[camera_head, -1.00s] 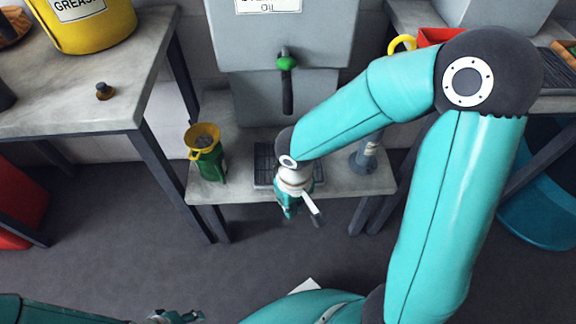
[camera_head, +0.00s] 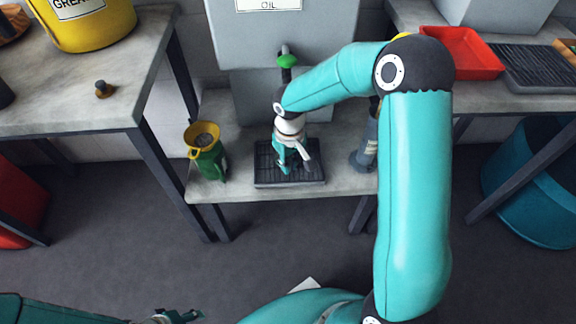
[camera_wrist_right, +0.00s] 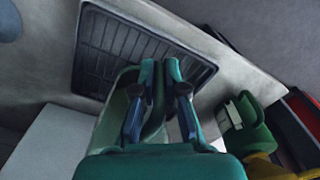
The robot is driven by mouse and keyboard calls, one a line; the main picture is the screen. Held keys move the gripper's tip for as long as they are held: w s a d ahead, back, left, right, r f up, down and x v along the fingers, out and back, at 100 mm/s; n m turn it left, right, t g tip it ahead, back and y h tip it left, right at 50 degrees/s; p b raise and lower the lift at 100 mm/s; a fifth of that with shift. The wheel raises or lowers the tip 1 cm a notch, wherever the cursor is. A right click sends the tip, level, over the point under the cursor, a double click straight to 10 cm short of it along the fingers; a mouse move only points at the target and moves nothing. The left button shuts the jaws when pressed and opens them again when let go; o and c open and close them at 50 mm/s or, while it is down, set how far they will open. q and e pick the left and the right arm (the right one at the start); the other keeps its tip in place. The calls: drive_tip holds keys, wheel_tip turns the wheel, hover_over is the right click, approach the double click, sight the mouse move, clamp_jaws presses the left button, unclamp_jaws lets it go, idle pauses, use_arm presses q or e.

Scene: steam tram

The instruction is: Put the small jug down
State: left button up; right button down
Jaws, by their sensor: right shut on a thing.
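The small jug (camera_wrist_right: 117,112) shows in the wrist view as a grey-green curved body, largely covered by my fingers. My right gripper (camera_wrist_right: 160,75) is shut on it. In the head view my right gripper (camera_head: 287,167) is over the black ribbed drip tray (camera_head: 262,181) on the low shelf; the jug is hard to make out there. The tray also lies beyond the fingers in the wrist view (camera_wrist_right: 92,50). I cannot tell whether the jug touches it. My left gripper (camera_head: 180,316) is at the bottom edge of the head view, too small to judge.
A green can with a yellow funnel (camera_head: 207,158) stands left of the tray. A grey cylindrical thing (camera_head: 366,150) stands to the right, close to my arm. The grey oil tank (camera_head: 235,45) with a green-handled tap (camera_head: 286,61) rises behind. The shelf front is close.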

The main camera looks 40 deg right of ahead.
drive_tip(key=shift+f, duration=0.25)
drive_tip(key=c, duration=1.2)
unclamp_jaws()
wheel_tip(320, 180, up, 12)
drive_tip(key=p, duration=0.3)
drive_tip(key=shift+r, duration=0.1)
drive_tip(key=shift+s+d, duration=0.1)
